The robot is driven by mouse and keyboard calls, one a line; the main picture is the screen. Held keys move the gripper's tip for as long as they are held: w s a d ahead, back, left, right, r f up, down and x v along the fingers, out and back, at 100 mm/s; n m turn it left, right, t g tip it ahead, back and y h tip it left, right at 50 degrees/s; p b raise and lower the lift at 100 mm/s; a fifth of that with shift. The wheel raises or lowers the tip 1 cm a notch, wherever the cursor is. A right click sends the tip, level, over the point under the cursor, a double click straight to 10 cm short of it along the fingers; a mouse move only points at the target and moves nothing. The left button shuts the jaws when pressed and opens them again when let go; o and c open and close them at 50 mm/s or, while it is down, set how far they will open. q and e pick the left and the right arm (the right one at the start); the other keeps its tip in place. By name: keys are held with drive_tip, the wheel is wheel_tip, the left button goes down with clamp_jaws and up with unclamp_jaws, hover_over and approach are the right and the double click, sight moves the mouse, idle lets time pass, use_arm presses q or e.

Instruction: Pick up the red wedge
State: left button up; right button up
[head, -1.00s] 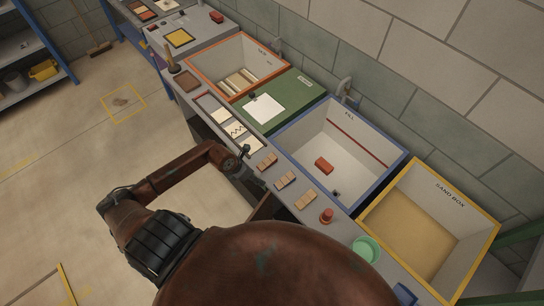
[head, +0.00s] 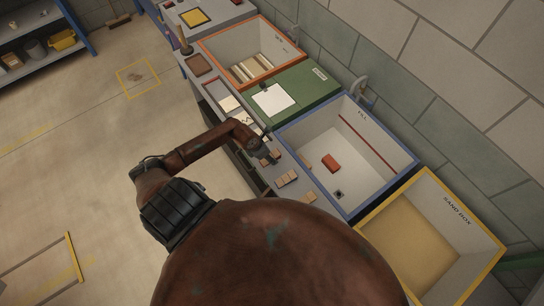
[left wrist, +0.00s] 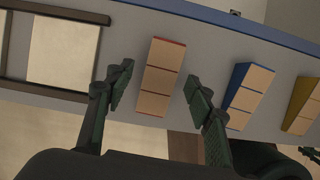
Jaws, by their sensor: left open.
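The red wedge (left wrist: 162,78), a block with red edges and a tan stepped face, lies on the grey counter in the left wrist view. In the head view it is the wedge (head: 270,158) beside my left gripper (head: 268,142). My left gripper (left wrist: 159,87) is open, with one finger on each side of the wedge's near part in the left wrist view. I see no clear contact. A blue wedge (left wrist: 248,92) and a yellow wedge (left wrist: 302,106) lie to the right of it.
A blue-rimmed basin (head: 402,180) with a red brick (head: 331,163) in it stands behind the wedges. A yellow-rimmed sand box (head: 478,272) is at the right. A dark-framed pale panel (left wrist: 62,52) lies left of the red wedge. The counter front has open floor.

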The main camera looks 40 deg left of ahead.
use_arm(q)
drive_tip(key=shift+x, duration=0.95)
drive_tip(key=shift+f, duration=0.2)
drive_tip(key=shift+c, duration=0.2)
drive_tip(key=shift+s, duration=0.15)
drive_tip(key=c, duration=1.3)
use_arm(e)
drive_tip(key=shift+w+a, duration=0.15)
drive_tip(key=shift+w, duration=0.9)
